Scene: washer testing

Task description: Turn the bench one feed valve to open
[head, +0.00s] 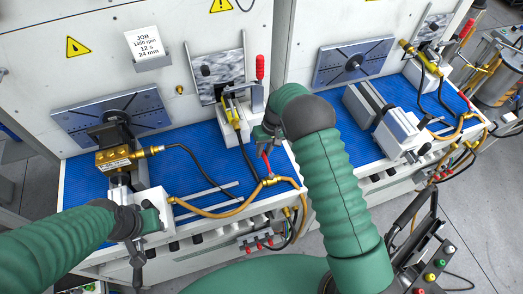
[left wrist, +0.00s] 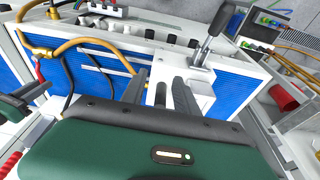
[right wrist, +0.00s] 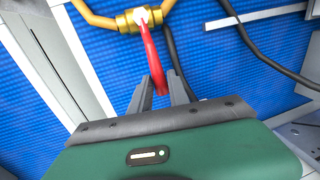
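The bench one feed valve is a brass body (head: 270,180) with a red lever, on the yellow hose at the front of the left bench. In the right wrist view, the brass body (right wrist: 140,19) is at the top and the red lever (right wrist: 151,55) points down toward my right gripper (right wrist: 160,82). Its fingers are apart, with the lever's end between them; contact cannot be told. In the head view, my right gripper (head: 268,137) is just above the lever. My left gripper (left wrist: 162,80) is open and empty beside the white vise block (left wrist: 200,85).
A brass fitting block (head: 115,158) stands on the vise at left. A red-handled clamp (head: 259,68) is behind my right gripper. Bench two (head: 345,125) is to the right. Grey rails (head: 205,190) and a black cable lie on the blue mat.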

